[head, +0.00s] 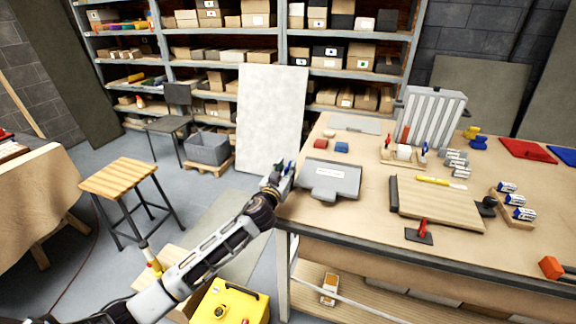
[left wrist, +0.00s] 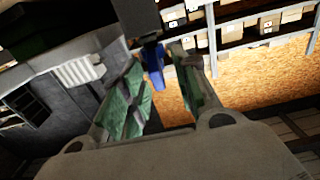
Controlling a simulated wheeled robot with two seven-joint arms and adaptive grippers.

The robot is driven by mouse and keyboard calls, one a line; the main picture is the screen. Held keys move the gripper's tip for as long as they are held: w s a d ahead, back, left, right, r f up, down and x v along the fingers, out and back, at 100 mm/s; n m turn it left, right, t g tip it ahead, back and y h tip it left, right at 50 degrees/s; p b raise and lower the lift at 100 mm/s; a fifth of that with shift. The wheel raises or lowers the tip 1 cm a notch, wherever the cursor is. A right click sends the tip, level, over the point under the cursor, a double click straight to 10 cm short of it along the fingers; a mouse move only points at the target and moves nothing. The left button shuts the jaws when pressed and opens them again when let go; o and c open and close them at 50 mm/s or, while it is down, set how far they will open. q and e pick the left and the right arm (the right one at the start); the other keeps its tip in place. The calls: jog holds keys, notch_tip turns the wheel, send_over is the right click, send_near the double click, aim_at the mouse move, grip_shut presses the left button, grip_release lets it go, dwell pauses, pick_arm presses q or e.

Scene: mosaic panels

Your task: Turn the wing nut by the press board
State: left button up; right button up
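My left gripper (head: 283,172) is at the left edge of the workbench, beside a grey slab (head: 330,179) with a white label. In the left wrist view its two fingers (left wrist: 163,82) stand apart. A small upright blue piece (left wrist: 155,66) shows between them, nearer the left finger; it may be the wing nut. I cannot tell whether a finger touches it. In the head view the fingers mostly hide it. A wooden board (head: 438,204) with black end pieces, possibly the press board, lies farther right. A red-handled clamp (head: 421,231) is in front of it. My right gripper is not in view.
A ribbed grey panel (head: 430,117) stands at the back of the workbench (head: 375,236). A tall white panel (head: 270,120) stands behind my gripper. A stool (head: 127,180) and yellow case (head: 228,303) are on the floor.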

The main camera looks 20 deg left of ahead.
pick_arm(q)
jog(key=shift+w, duration=1.05)
jog(key=shift+c, duration=0.4)
grip_shut()
